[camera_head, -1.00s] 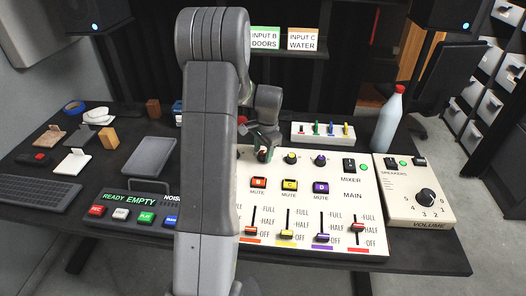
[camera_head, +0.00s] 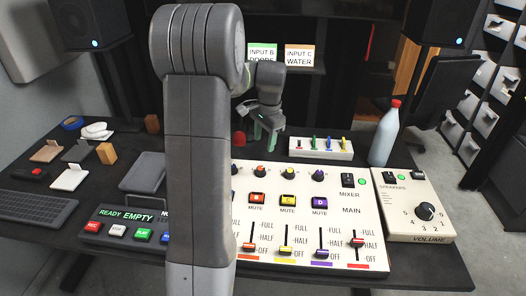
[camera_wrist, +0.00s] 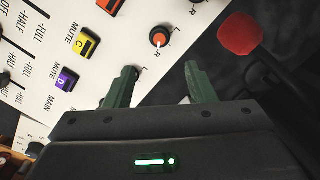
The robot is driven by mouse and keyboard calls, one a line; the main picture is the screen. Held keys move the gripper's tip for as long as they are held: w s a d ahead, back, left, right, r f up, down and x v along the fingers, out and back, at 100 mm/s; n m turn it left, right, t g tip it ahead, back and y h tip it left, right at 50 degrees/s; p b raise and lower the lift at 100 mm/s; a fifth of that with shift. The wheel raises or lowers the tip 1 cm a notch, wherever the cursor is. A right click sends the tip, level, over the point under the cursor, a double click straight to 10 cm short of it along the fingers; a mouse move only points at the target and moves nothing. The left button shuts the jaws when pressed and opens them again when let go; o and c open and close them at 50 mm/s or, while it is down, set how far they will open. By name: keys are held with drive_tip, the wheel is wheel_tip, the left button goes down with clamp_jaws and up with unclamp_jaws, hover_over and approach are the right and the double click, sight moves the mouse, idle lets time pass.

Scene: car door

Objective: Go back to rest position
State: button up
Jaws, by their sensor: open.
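My gripper (camera_head: 265,133) hangs above the back edge of the mixer panel (camera_head: 345,222) in the head view, with its green fingers pointing down. In the wrist view, the two green fingers (camera_wrist: 160,88) stand apart with nothing between them. The panel shows beyond them, with an orange-capped knob (camera_wrist: 158,38) past the fingertips. A red round object (camera_wrist: 240,34) is to the right of the fingers in the wrist view. My arm covers the left part of the panel in the head view.
A blue-white bottle with a red cap (camera_head: 385,135) stands right of a small box with coloured switches (camera_head: 320,148). A speaker volume box (camera_head: 418,222) is at the right. A recorder (camera_head: 122,236), keyboard (camera_head: 38,206) and small items lie at the left.

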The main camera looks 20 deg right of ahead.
sight(261, 168)
drive_tip(key=shift+s+r, duration=0.1)
drive_tip(key=shift+r, duration=0.7)
drive_tip(key=f, duration=0.4)
drive_tip(key=w+f, duration=0.1)
drive_tip(key=f, duration=0.9)
drive_tip(key=shift+w+a, duration=0.15)
drive_tip(key=shift+a, duration=0.25)
drive_tip(key=shift+r, duration=0.1)
